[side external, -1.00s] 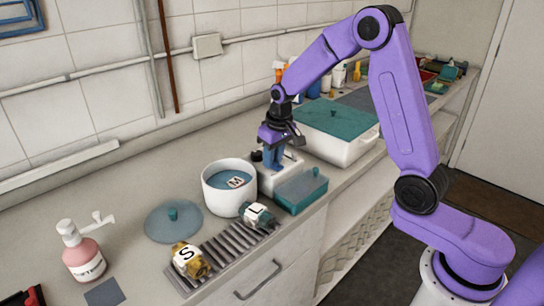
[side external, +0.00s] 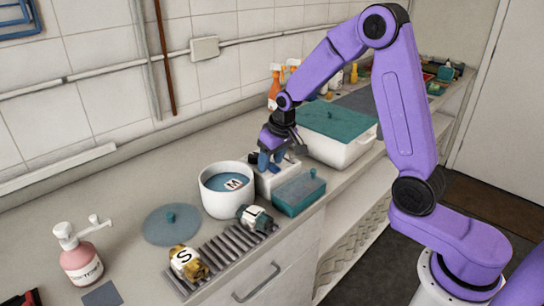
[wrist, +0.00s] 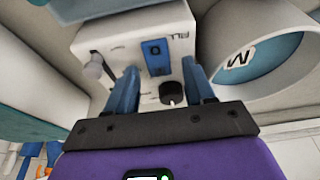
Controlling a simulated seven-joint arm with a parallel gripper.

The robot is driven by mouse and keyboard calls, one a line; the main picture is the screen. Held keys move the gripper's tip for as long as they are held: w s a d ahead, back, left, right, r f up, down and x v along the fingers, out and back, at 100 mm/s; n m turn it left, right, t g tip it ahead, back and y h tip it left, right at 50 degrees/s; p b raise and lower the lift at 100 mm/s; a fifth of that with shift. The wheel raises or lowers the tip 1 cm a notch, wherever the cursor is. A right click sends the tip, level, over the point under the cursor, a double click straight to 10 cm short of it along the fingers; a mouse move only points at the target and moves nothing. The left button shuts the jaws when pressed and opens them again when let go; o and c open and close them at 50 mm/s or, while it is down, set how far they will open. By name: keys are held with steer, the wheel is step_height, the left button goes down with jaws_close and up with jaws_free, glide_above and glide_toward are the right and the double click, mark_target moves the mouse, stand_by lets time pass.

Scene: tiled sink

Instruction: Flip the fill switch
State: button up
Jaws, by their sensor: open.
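The fill switch (wrist: 157,57) is a blue rocker on top of a white box (wrist: 115,27), beside upside-down "FILL" lettering in the wrist view. My gripper (wrist: 162,74) is open above the box, its blue fingers on either side of the switch and a black knob (wrist: 172,93). Nothing is held between them. I cannot tell whether a fingertip touches the box. In the side view my gripper (side external: 269,164) points down over the white box (side external: 274,182) and hides the switch.
A teal-lidded container (side external: 299,192) is in front, and a large white bin (side external: 345,148) behind right. A small lever (wrist: 92,62) stands on the box.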

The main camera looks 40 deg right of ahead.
steer(key=v, duration=1.7)
steer(key=shift+r, duration=0.2)
steer(key=s+a+f+n+g+y, duration=0.1)
steer(key=s+a+f+n, duration=0.25)
steer(key=s, duration=0.25)
steer(key=s+a+f+n+g, duration=0.1)
steer(key=s+a+f+n, duration=0.1)
steer(key=s+a, duration=0.25)
steer(key=s+d+f+n, duration=0.1)
steer(key=s+f+n, duration=0.1)
steer(key=s, duration=0.7)
steer(key=s+d+f+n+g, duration=0.1)
steer(key=s+n, duration=0.4)
steer(key=s, duration=0.5)
step_height(320, 180, down, 2)
steer(key=shift+s+d+f+h, duration=0.1)
steer(key=shift+s+d+h, duration=0.2)
steer(key=shift+d, duration=0.3)
